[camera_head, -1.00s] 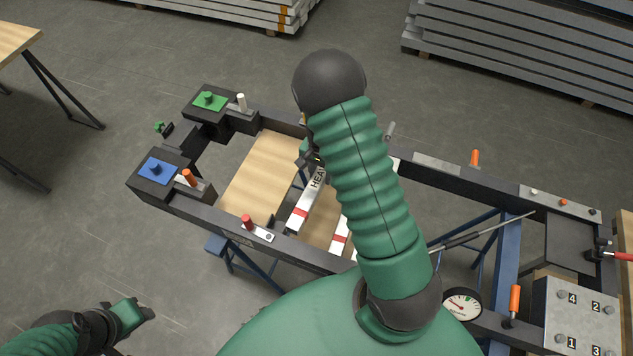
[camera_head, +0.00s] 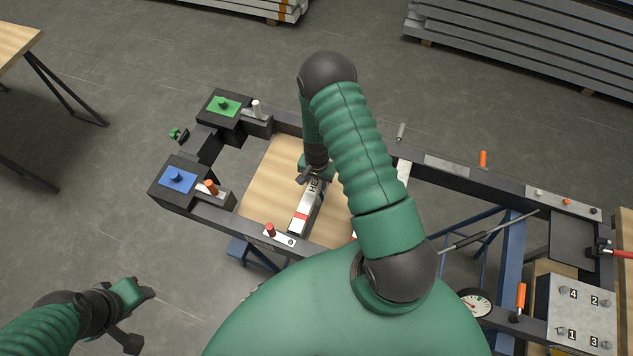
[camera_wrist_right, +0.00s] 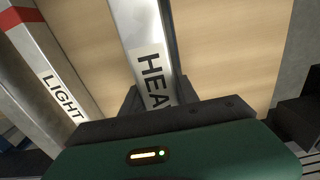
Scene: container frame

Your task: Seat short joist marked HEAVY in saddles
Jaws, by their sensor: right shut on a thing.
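The short white joist marked HEAVY (camera_head: 303,211) has a red band near its near end. It lies between the frame's long rails, over a pale wooden board (camera_head: 262,195). My right gripper (camera_head: 314,176) is shut on it; in the wrist view the HEAVY joist (camera_wrist_right: 142,40) runs out from the jaws. A second joist marked LIGHT (camera_wrist_right: 48,75) lies beside it in the wrist view; my right arm mostly hides it in the head view. I cannot clearly make out the saddles or whether the joist touches them. My left gripper (camera_head: 138,313) is low at left, away from the frame.
A numbered panel (camera_head: 583,312) and gauge (camera_head: 474,303) stand at right.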

